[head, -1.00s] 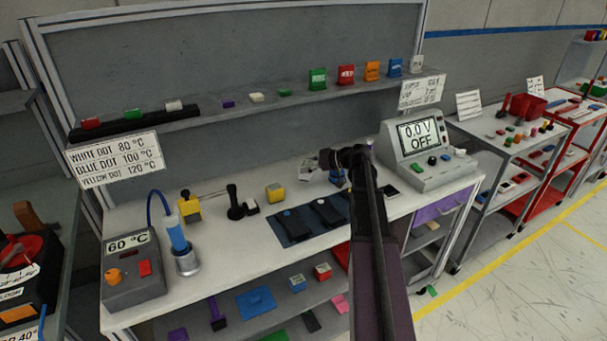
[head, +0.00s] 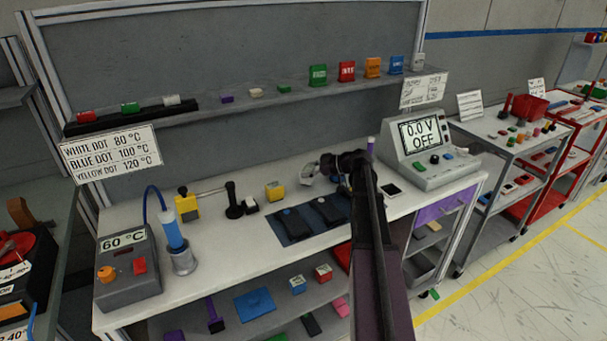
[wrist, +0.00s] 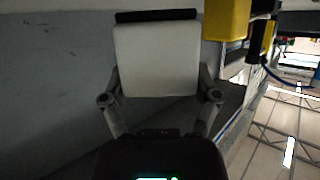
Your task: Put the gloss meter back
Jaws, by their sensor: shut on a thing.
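My gripper (wrist: 160,100) is shut on a pale block with a dark far edge (wrist: 157,62), seen in the wrist view between the two fingers. No label shows on the block, so I cannot confirm that it is the gloss meter. In the head view my gripper (head: 322,166) is over the workbench, left of the voltage unit, and the block (head: 307,174) shows as a small pale shape at its left. The block appears above the bench top, beyond the dark blue mat (head: 290,238). My arm hides part of the bench.
A voltage unit (head: 427,147) stands at the bench's right end. A yellow block (head: 274,190), a black stand (head: 233,203) and a temperature unit (head: 128,270) stand to the left. A shelf (head: 210,112) with small items runs along the back. Clear bench (head: 220,245) lies left of the mat.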

